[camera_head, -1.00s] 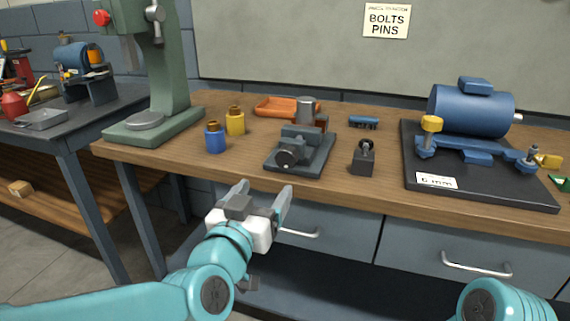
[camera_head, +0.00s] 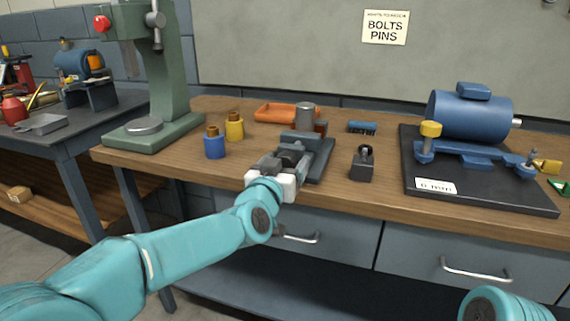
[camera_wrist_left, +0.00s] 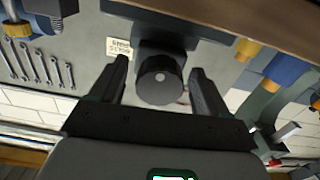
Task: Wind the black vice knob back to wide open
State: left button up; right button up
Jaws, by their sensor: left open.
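The grey vice (camera_head: 320,160) stands near the front edge of the bench in the head view. My left gripper (camera_head: 284,158) is in front of it and hides its knob there. In the left wrist view, which is upside down, the round black knob (camera_wrist_left: 160,82) with a pale centre dot faces me. The fingers of my left gripper (camera_wrist_left: 158,68) are open, one on each side of the knob, with a visible gap on both sides. My right gripper is out of view; only a teal part of my right arm shows at the bottom right.
A blue bottle (camera_head: 214,145) and a yellow bottle (camera_head: 234,126) stand left of the vice. A small dark block with a ring (camera_head: 362,165) stands to its right. An orange tray (camera_head: 275,112) lies behind. A blue motor (camera_head: 470,112) is further right.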

pick_arm(q)
jog(key=c, duration=1)
jog(key=shift+c, duration=0.2)
